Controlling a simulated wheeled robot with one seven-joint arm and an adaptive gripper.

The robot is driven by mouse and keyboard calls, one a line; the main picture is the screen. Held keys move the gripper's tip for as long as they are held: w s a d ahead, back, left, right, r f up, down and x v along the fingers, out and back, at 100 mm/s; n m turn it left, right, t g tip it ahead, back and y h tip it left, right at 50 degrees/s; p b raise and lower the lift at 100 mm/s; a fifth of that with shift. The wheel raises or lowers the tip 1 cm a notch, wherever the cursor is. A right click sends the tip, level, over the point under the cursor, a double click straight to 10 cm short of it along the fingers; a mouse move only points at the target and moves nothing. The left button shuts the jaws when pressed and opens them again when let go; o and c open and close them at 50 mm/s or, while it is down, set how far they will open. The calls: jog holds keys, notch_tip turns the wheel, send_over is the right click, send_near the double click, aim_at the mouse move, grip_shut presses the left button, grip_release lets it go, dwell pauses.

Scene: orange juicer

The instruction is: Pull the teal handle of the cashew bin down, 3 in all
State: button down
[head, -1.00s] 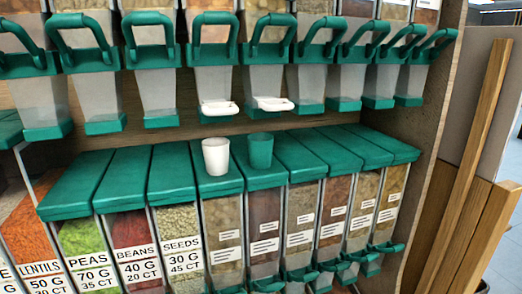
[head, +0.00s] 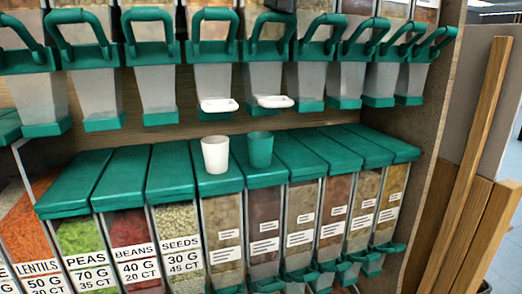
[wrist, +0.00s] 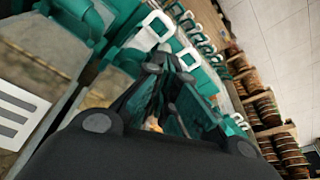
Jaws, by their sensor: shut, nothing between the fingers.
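A row of clear bins with teal handles runs across the top of the head view. No cashew label is legible, so I cannot tell which bin is the cashew bin. A teal handle (head: 268,22) in the middle of the row is up, above a bin with a white spout piece (head: 274,101). The dark tip of my gripper (head: 283,5) shows at the top edge, just above that handle; I cannot tell if they touch. In the wrist view my gripper (wrist: 165,66) is shut and empty, with teal bin parts close around it.
A white cup (head: 215,154) and a teal cup (head: 260,149) stand on the teal lids of the lower bins, below the spouts. The neighbouring handle (head: 213,22) is close on the left. Wooden boards (head: 468,165) stand at the right.

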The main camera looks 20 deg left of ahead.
jog(key=shift+f, duration=0.1)
jog(key=shift+s+d+f+b, duration=0.15)
jog(key=shift+s+f+b, duration=0.1)
jog(key=shift+f+b, duration=0.35)
jog(key=shift+s+d+f+b, duration=0.15)
jog(key=shift+s+f+b, duration=0.15)
jog(key=shift+f, duration=0.5)
notch_tip(320, 180, down, 2)
jog(key=shift+b, duration=0.6)
notch_tip(320, 180, up, 7)
jog(key=p, duration=0.4)
send_over(284, 13)
jog(key=shift+a+r, duration=0.2)
jog(key=shift+a, duration=0.1)
